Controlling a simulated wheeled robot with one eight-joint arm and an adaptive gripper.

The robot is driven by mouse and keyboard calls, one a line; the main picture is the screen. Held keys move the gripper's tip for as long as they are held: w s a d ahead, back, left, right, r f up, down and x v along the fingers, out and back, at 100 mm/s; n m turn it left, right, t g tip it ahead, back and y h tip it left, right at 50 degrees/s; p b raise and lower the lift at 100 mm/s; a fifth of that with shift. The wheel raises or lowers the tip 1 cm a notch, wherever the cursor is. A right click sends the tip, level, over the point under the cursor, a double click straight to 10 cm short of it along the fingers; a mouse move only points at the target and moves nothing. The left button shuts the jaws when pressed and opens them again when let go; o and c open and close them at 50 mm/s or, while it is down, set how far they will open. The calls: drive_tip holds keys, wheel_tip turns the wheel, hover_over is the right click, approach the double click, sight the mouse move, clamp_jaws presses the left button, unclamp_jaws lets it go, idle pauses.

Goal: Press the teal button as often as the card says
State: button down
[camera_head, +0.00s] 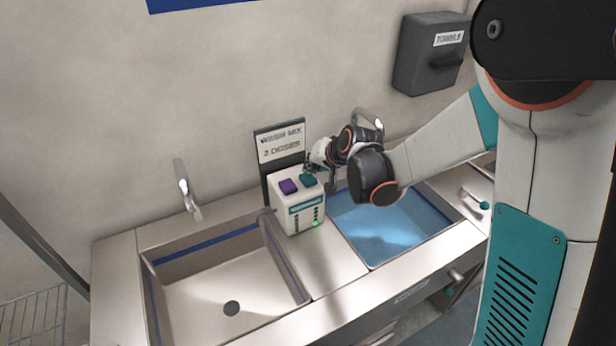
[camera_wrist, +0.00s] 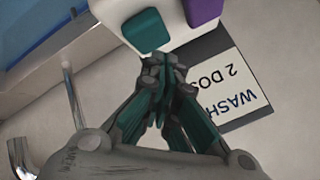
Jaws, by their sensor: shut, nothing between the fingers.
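The teal button (camera_head: 307,180) sits on top of a white box (camera_head: 300,212), to the right of a purple button (camera_head: 289,186). In the wrist view the teal button (camera_wrist: 146,31) lies just beyond my fingertips, with the purple button (camera_wrist: 203,11) beside it. The card (camera_head: 281,144) stands behind the box and reads "WASH MIX 2 DOSES"; part of it shows in the wrist view (camera_wrist: 238,98). My gripper (camera_wrist: 163,68) is shut and empty, close to the teal button. I cannot tell whether it touches. A green light (camera_head: 316,223) glows low on the box front.
An empty sink (camera_head: 222,290) lies left of the box, and a sink with blue water (camera_head: 385,232) lies right, under my arm. Taps (camera_head: 184,188) stand at the back. A dark towel dispenser (camera_head: 428,55) hangs on the wall.

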sight(311, 176)
drive_tip(key=shift+r+p, duration=1.6)
drive_tip(key=shift+r, duration=0.9)
